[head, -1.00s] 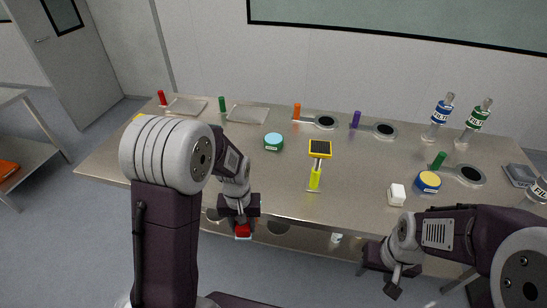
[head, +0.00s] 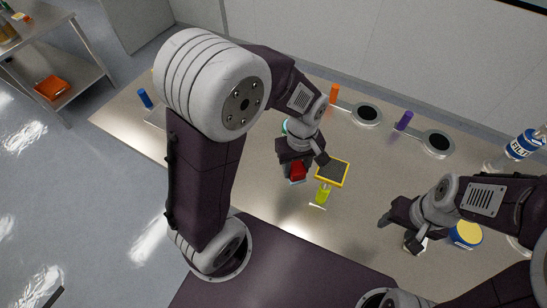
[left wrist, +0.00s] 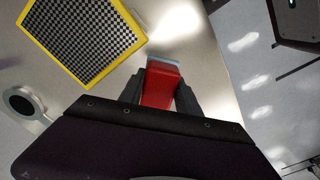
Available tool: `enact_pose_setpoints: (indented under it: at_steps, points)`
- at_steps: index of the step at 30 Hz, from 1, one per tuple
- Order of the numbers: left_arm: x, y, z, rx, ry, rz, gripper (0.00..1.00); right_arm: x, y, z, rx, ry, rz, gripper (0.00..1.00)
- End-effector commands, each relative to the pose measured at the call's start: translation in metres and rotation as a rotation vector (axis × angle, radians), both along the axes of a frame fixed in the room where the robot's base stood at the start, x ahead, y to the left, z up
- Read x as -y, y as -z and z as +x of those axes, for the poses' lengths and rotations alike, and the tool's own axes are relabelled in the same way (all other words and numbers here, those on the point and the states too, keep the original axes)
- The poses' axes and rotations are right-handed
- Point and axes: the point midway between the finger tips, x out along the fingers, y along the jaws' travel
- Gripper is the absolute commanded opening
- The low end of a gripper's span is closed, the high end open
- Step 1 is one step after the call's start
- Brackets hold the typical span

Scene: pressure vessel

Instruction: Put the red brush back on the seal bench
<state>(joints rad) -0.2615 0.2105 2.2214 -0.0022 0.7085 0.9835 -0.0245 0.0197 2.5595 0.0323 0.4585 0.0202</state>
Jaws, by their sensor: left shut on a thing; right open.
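The red brush (head: 298,170) is a small red block with a pale blue strip at its lower end. My left gripper (head: 297,162) is shut on it and holds it over the steel bench (head: 265,195), just left of a yellow-framed mesh tool (head: 333,172). The left wrist view shows the red brush (left wrist: 162,85) between the two dark fingers. I cannot tell whether it touches the bench top. My right gripper (head: 400,224) is open over the bench's right part, by a small white block (head: 412,243).
Paddles with orange (head: 334,93) and purple (head: 404,120) handles lie behind. A yellow-topped jar (head: 467,233) and a blue-labelled bottle (head: 525,144) stand right. Bare bench lies left of the brush. My left arm hides part of the bench.

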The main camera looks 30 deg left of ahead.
Motion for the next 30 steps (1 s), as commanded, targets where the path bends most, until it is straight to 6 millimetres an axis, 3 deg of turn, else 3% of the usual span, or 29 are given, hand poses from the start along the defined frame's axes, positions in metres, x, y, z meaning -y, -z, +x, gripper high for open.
enact_pose_setpoints:
  at_steps: [6, 18, 26, 30]
  points:
    - [-0.005, 0.003, 0.001, -0.004, 0.01, 0.001, 0.0, 0.0, -0.002, -0.001, 0.0, 0.0, 0.0, 0.55]
    - [-0.099, 0.061, 0.029, -0.003, 0.007, 0.0, 0.0, 0.0, -0.011, 0.0, 0.0, 0.0, 0.0, 0.55]
    - [-0.109, 0.073, 0.033, -0.002, 0.014, -0.001, 0.0, 0.0, -0.012, 0.0, 0.0, 0.0, 0.0, 0.55]
    - [-0.109, 0.098, 0.031, -0.006, 0.014, -0.001, 0.0, 0.0, -0.014, 0.0, 0.0, 0.0, 0.0, 0.55]
